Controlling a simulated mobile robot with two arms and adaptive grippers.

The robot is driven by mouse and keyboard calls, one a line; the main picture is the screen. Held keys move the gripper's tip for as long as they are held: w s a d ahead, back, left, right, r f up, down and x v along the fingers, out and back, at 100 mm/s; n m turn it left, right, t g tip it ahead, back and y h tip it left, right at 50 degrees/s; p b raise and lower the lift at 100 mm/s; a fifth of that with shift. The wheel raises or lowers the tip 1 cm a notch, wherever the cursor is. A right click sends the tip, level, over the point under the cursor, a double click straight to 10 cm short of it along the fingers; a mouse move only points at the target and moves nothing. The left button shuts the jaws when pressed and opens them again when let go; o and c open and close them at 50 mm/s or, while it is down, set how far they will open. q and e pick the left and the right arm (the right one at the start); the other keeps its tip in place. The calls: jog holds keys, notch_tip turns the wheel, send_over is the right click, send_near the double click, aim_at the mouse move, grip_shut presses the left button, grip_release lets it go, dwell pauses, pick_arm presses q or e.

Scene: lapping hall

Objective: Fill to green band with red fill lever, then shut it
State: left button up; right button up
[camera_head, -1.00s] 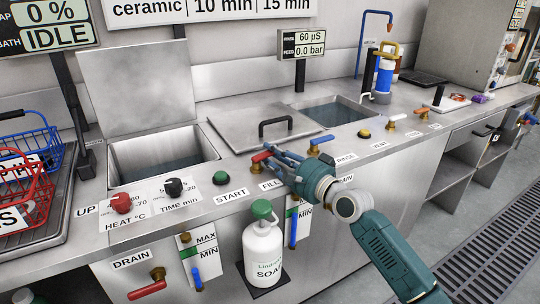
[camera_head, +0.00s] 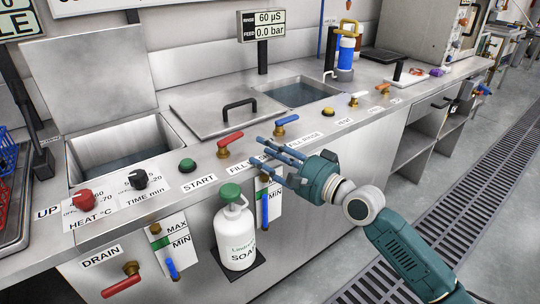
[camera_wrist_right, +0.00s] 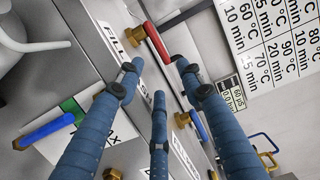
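The red fill lever (camera_head: 230,140) sits on a brass valve at the counter's front edge, by the FILL label; it also shows in the wrist view (camera_wrist_right: 156,42). My right gripper (camera_head: 270,155) is just right of and below it, fingers spread, empty and apart from the lever. The left tank (camera_head: 130,160) stands open with water in it. A MAX/MIN gauge with a green band (camera_head: 163,243) is on the front panel; its exact level is too small to read. A second gauge plate (camera_head: 275,203) is partly hidden behind the soap bottle and gripper. My left gripper is out of view.
A blue lever (camera_head: 286,120) stands right of the red one, near the fingers. The soap bottle (camera_head: 236,230) stands on a front shelf below. A green START button (camera_head: 187,165) and two knobs are to the left. A lidded tank (camera_head: 205,105) is behind.

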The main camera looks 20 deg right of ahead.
jog(key=shift+s+d, duration=0.35)
jog(key=shift+s, duration=0.3)
jog(key=c, duration=0.4)
jog(key=v, duration=0.5)
jog(key=shift+s+f, duration=0.15)
jog(key=shift+f, duration=0.05)
grip_shut()
send_near(247, 153)
jog(key=w+a+r, duration=0.1)
jog(key=w+a, duration=0.1)
jog(key=w, duration=0.1)
jog(key=w+r, duration=0.1)
jog(key=w, duration=0.1)
jog(key=shift+a+r, duration=0.35)
jog(key=shift+a, duration=0.05)
jog(key=x, duration=0.3)
jog(key=shift+w+a+b, duration=0.1)
jog(key=shift+w+b, duration=0.05)
jog(key=shift+b, duration=0.15)
jog(key=shift+w+a, duration=0.25)
jog(key=shift+w, duration=0.2)
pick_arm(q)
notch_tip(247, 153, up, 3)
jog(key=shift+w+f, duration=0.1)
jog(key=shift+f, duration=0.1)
